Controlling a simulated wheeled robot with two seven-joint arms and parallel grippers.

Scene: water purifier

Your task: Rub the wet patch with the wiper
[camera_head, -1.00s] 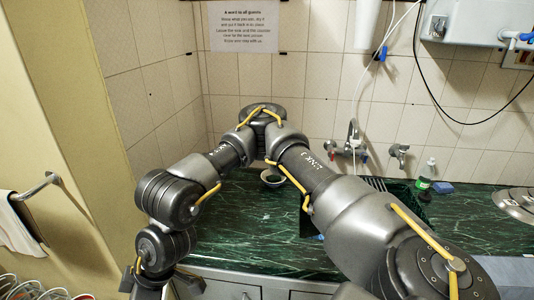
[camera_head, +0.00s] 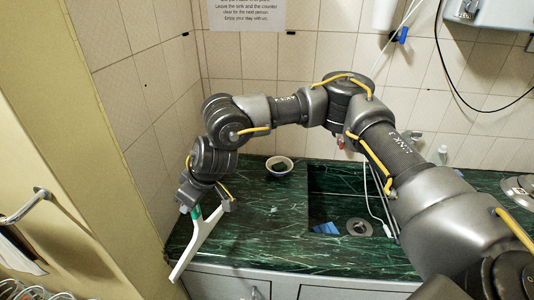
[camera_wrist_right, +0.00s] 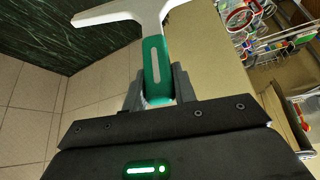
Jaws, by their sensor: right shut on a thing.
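The wiper (camera_head: 201,242), white with a green handle, hangs in my right gripper (camera_head: 207,204) at the counter's left front corner in the head view. The gripper is shut on its handle. In the right wrist view, the green handle (camera_wrist_right: 157,70) of the wiper sits between the fingers of my right gripper (camera_wrist_right: 158,88), with the white head beyond. A small pale spot (camera_head: 273,209) lies on the dark green counter (camera_head: 250,235), right of the wiper and apart from it; I cannot tell whether it is the wet patch. My left gripper is not in view.
A bowl (camera_head: 279,166) with dark contents stands at the back of the counter. The sink (camera_head: 358,226), with a blue item (camera_head: 326,228) inside, is to the right. Tiled walls bound the back and left.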

